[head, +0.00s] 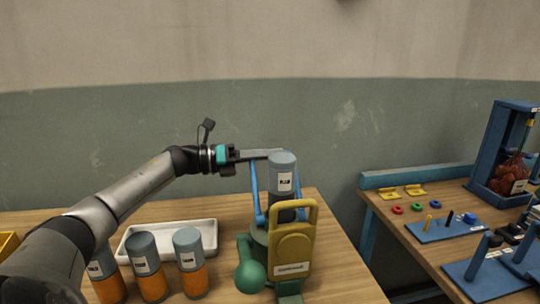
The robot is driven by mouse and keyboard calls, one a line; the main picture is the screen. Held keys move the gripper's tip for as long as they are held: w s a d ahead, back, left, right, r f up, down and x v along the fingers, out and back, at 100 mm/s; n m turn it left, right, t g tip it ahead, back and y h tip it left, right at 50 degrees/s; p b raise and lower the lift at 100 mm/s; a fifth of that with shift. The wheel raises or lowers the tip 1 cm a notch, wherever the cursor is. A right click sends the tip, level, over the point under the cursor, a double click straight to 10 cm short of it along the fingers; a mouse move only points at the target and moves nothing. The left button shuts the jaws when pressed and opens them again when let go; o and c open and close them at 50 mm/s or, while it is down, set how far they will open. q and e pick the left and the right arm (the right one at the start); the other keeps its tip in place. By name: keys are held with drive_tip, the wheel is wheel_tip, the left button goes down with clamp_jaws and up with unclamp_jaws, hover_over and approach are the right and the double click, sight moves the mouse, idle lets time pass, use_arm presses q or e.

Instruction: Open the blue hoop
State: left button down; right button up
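The blue hoop (255,190) stands upright on a green device on the wooden table; its two thin side bars show to the left and right of a grey-capped canister. My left gripper (268,154) is level with the top of the hoop and the canister's cap, its fingers pointing right. The fingers overlap the hoop's top in the picture; I cannot tell whether they touch or grip it. The canister (284,175) sits in the green device (254,240), behind a yellow plate (293,245) with a handle opening. My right gripper is not in view.
Several orange canisters with grey caps (188,247) stand at the left front, before a white tray (205,238). At right, past a gap, another table carries coloured rings (417,206), a blue peg board (447,231) and a blue frame (487,145) with a red sack.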

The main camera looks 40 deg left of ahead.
use_arm(q)
drive_tip(key=shift+s+d+r+m+b, duration=0.3)
drive_tip(key=shift+d+r+m, duration=0.05)
drive_tip(key=shift+r+m, duration=0.15)
drive_tip(key=shift+s+d+r+m+b, duration=0.25)
drive_tip(key=shift+d+r+m+b, duration=0.1)
drive_tip(key=shift+m, duration=0.15)
drive_tip(key=c, duration=0.9)
unclamp_jaws()
drive_tip(key=shift+o, duration=0.2)
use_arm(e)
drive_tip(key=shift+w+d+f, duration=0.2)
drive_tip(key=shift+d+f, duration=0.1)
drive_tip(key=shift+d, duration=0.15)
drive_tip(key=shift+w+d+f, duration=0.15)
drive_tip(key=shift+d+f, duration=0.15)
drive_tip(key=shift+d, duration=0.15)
use_arm(q)
drive_tip(key=p+v, duration=0.1)
drive_tip(key=v, duration=1.4)
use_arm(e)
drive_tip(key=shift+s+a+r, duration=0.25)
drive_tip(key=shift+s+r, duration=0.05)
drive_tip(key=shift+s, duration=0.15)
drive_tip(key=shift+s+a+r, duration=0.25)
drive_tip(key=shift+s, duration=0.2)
